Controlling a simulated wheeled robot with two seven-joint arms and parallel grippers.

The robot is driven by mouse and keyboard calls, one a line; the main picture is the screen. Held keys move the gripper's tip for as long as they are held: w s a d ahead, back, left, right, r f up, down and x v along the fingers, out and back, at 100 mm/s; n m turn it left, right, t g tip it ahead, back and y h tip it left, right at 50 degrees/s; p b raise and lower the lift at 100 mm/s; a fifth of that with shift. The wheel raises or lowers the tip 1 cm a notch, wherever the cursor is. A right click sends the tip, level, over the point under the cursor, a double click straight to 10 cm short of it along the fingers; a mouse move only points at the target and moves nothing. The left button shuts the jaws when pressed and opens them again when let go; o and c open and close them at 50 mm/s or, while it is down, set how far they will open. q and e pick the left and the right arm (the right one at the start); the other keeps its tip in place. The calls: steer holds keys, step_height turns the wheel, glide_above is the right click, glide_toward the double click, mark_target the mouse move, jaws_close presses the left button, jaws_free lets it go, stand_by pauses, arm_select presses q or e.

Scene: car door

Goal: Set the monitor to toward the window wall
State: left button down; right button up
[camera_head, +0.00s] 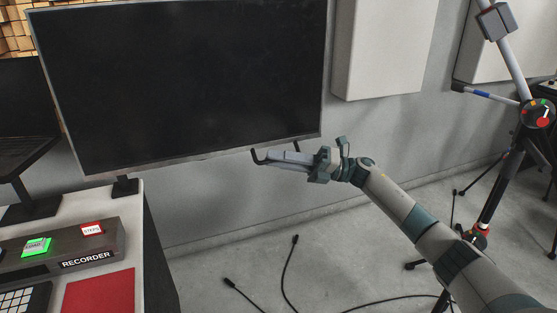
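The large monitor (185,80) has a dark, blank screen and a thin silver frame. It fills the upper left middle of the view, its lower edge sloping up to the right. A short dark stand (125,187) shows under its lower left. My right gripper (285,158) is at the monitor's lower edge, right of its middle, beside a thin dark bracket-like part (258,157). The fingers point left and overlap this part; I cannot tell whether they grip it or only touch it. My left gripper is out of view.
A desk at lower left holds the recorder box (65,250), a red pad (98,292) and a smaller dark screen (25,105). A tripod stand (505,165) is at right. White panels (385,50) hang on the grey wall. Cables (288,270) lie on the floor.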

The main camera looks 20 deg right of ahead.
steer(key=shift+o, duration=0.3)
steer(key=shift+d, duration=0.1)
